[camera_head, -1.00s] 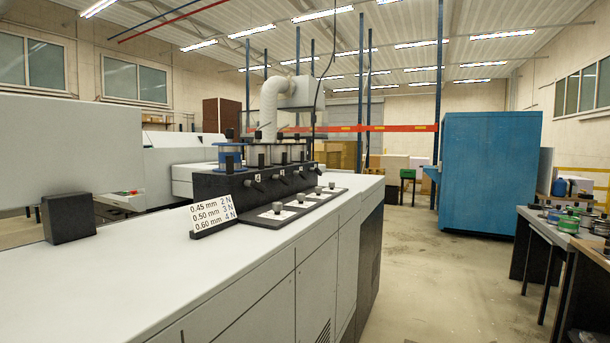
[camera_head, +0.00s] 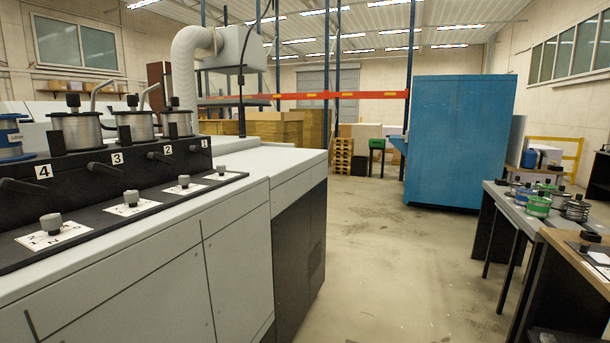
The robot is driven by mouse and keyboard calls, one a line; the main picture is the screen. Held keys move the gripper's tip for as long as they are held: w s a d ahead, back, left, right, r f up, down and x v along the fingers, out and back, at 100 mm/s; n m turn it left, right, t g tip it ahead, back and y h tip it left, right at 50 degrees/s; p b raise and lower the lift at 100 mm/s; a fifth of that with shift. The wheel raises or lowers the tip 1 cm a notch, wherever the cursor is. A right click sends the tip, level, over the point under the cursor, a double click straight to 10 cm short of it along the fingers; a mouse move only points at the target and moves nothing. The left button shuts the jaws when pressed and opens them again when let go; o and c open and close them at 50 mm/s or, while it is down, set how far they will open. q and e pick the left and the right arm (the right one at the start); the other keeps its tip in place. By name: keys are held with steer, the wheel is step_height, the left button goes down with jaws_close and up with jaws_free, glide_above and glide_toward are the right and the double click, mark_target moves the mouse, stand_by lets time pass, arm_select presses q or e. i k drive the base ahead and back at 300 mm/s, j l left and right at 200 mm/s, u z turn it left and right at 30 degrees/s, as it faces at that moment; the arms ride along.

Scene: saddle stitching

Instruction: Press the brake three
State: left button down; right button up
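The stitching machine's black panel (camera_head: 100,162) stands at the left on a white cabinet. It bears number plates 4 (camera_head: 43,172), 3 (camera_head: 117,158), 2 (camera_head: 168,150) and 1 (camera_head: 205,143), each by a black lever. In front are several grey knobs, such as the nearest knob (camera_head: 51,224) and the knob (camera_head: 131,197) beside it, on white dial cards. Wire spools (camera_head: 77,130) sit behind the panel; the leftmost spool (camera_head: 10,138) is blue and cut by the frame edge. Which part is the brake is not marked. Neither of my grippers is in view.
A bench (camera_head: 508,204) at the right carries green, blue and dark spools. A blue cabinet (camera_head: 460,140) stands at the back, with pallets (camera_head: 343,155) to its left. The concrete floor (camera_head: 385,260) between machine and benches is clear.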

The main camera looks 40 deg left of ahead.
mark_target(97, 166)
steer(key=i+u, duration=0.1)
steer(key=i, duration=0.35)
steer(key=i+l+u, duration=0.1)
steer(key=i, duration=0.3)
steer(key=i+l+u, duration=0.1)
steer(key=i, duration=0.35)
steer(key=i+l+u, duration=0.1)
steer(key=u, duration=0.35)
steer(key=i+l+u, duration=0.25)
steer(key=u, duration=0.15)
steer(key=i+l+u, duration=0.25)
steer(key=u, duration=0.2)
steer(key=i+l+u, duration=0.1)
steer(key=l+u, duration=0.15)
steer(key=u, duration=0.2)
steer(key=i+l+u, duration=0.1)
steer(key=l+u, duration=0.75)
steer(key=l, duration=0.15)
steer(key=l+u, duration=0.45)
steer(key=l, duration=0.15)
